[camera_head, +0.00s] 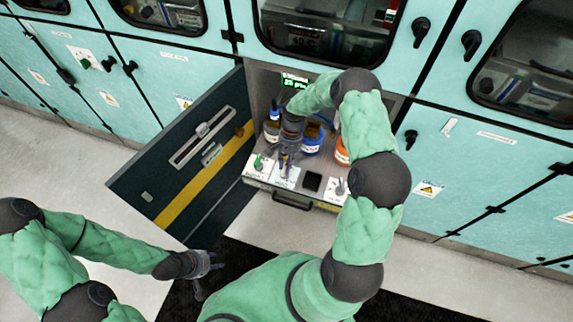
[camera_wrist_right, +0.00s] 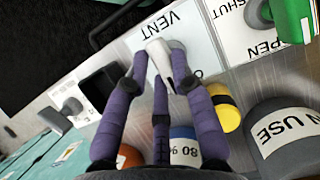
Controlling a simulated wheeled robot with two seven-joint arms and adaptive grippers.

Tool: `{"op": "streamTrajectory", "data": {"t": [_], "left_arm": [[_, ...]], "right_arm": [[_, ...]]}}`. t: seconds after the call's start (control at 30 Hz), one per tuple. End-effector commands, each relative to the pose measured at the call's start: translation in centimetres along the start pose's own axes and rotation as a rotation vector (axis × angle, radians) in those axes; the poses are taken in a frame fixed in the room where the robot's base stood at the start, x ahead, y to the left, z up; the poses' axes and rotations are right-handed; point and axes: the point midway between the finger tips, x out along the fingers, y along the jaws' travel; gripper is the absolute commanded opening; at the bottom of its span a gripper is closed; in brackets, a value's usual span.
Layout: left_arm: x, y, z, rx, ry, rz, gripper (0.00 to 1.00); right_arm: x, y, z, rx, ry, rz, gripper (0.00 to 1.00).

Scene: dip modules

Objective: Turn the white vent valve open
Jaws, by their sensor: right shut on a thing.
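The white vent valve (camera_wrist_right: 158,52) sits on a white plate (camera_wrist_right: 205,52) marked VENT in the right wrist view. My right gripper (camera_wrist_right: 162,75) is shut on its handle, with purple fingers on both sides of it. In the head view my right gripper (camera_head: 285,162) is over the middle plate (camera_head: 286,180) at the front of the open compartment and hides most of the valve. My left gripper (camera_head: 208,268) is empty and open, low in front of the opened door.
A green valve (camera_head: 258,160) stands left of the vent plate. A grey knob (camera_head: 340,187) and a dark square (camera_head: 312,181) are to the right. Bottles, including a blue-labelled one (camera_head: 312,140), stand behind. The open cabinet door (camera_head: 190,155) is at the left.

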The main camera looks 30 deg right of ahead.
Motion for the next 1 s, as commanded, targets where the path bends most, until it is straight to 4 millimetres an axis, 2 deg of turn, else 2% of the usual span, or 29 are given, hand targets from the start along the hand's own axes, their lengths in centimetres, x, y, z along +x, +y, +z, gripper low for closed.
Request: {"op": "streamTrajectory", "data": {"t": [0.23, 0.27, 0.3, 0.33, 0.73, 1.0], "left_arm": [[0.0, 0.0, 0.0, 0.000, 0.000, 0.000, 0.40], [0.0, 0.0, 0.0, 0.000, 0.000, 0.000, 0.40], [0.0, 0.0, 0.0, 0.000, 0.000, 0.000, 0.40], [0.0, 0.0, 0.0, 0.000, 0.000, 0.000, 0.40], [0.0, 0.0, 0.0, 0.000, 0.000, 0.000, 0.40], [0.0, 0.0, 0.0, 0.000, 0.000, 0.000, 0.40]], "right_arm": [[0.0, 0.0, 0.0, -0.003, 0.002, 0.000, 0.00], [0.0, 0.0, -0.1, -0.002, 0.002, 0.000, 0.30], [0.0, 0.0, 0.0, -0.002, 0.002, 0.000, 0.42], [0.0, 0.0, 0.0, -0.002, 0.002, 0.000, 0.49], [-0.5, 0.0, 0.0, 0.000, 0.002, -0.001, 0.49], [-4.3, -0.1, -0.1, -0.001, 0.003, -0.002, 0.49]]}}
